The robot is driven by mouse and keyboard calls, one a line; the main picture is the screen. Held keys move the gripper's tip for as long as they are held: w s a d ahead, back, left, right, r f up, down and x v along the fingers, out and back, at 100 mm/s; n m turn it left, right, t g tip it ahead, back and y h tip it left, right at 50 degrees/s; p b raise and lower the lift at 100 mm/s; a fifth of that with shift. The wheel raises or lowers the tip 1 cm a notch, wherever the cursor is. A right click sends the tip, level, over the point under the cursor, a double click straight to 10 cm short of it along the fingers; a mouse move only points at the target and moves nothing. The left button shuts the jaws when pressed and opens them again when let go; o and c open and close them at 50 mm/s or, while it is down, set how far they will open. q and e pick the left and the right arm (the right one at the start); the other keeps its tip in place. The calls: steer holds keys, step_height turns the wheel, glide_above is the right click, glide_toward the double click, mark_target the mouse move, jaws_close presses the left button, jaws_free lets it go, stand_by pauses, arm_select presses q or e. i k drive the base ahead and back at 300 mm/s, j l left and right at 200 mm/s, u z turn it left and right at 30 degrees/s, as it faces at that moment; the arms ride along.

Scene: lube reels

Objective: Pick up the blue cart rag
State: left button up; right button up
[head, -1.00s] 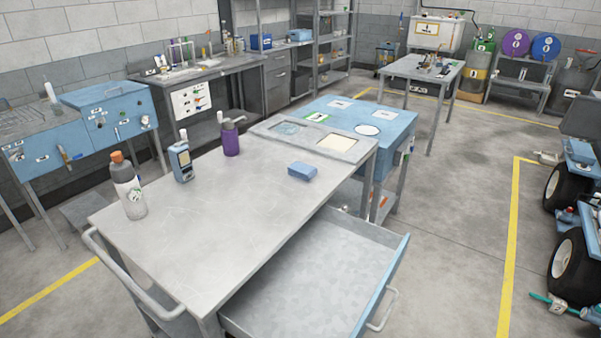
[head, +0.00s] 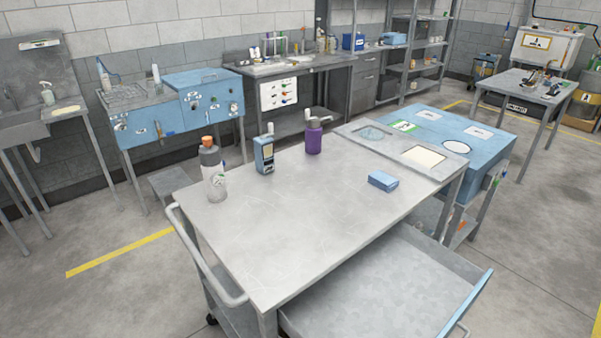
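The blue cart rag (head: 383,180) is a small folded blue block lying flat on the grey top of the cart (head: 300,215), near its right edge. Nothing covers it. Neither of my grippers shows in the head view.
An open, empty-looking drawer (head: 385,290) juts out at the cart's front right. A blue cabinet (head: 480,150) stands behind the cart.

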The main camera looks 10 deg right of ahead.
mark_target(379, 179)
steer(key=i+l+u, duration=0.1)
steer(key=l+u, duration=0.3)
steer(key=l, duration=0.2)
steer(key=l+u, duration=0.45)
steer(key=l, duration=0.15)
steer(key=k+l+u, duration=0.1)
steer(key=l+u, duration=0.3)
steer(key=l, duration=0.2)
steer(key=k+l+u, duration=0.2)
steer(key=l+u, duration=0.25)
steer(key=l, duration=0.15)
